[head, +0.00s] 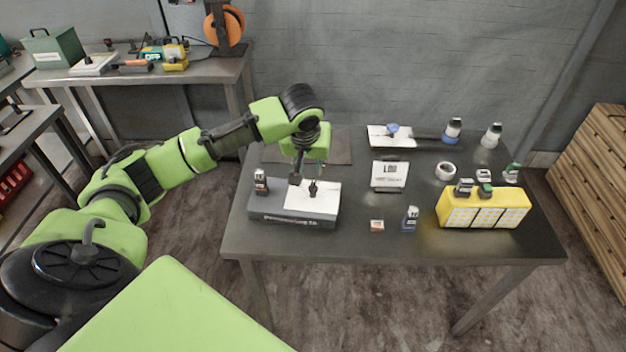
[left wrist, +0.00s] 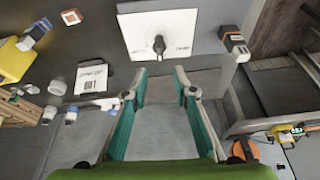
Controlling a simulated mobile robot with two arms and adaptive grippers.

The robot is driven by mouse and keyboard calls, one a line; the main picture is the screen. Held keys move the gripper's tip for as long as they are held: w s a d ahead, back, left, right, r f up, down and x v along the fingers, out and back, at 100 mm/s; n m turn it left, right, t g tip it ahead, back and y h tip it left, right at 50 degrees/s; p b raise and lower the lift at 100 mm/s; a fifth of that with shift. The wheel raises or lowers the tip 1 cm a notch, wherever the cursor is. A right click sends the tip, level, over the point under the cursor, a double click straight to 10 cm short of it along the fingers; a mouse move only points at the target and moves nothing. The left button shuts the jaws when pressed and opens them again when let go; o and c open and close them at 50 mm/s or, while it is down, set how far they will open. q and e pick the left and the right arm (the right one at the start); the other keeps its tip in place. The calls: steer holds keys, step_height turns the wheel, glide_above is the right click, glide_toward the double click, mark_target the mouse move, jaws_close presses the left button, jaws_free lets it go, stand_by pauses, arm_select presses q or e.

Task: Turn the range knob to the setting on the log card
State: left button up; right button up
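The range knob (head: 313,188) is a small dark pointer knob on the white top plate (head: 325,203) of a grey box (head: 270,217) at the table's left. It also shows in the left wrist view (left wrist: 159,45). The log card (head: 390,175) is a white card marked LOG, right of the box; its setting is too small to read. My left gripper (head: 304,178) is above the box, close to the knob. In the left wrist view its teal fingers (left wrist: 161,70) are apart and empty, with the knob just beyond the tips. My right gripper is not in view.
A tape roll (head: 445,171) lies behind.

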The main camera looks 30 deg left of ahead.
mark_target(313, 183)
arm_select(q)
steer(key=p+x, duration=0.1)
steer(key=x, duration=0.9)
steer(key=shift+a, duration=0.1)
jaws_close()
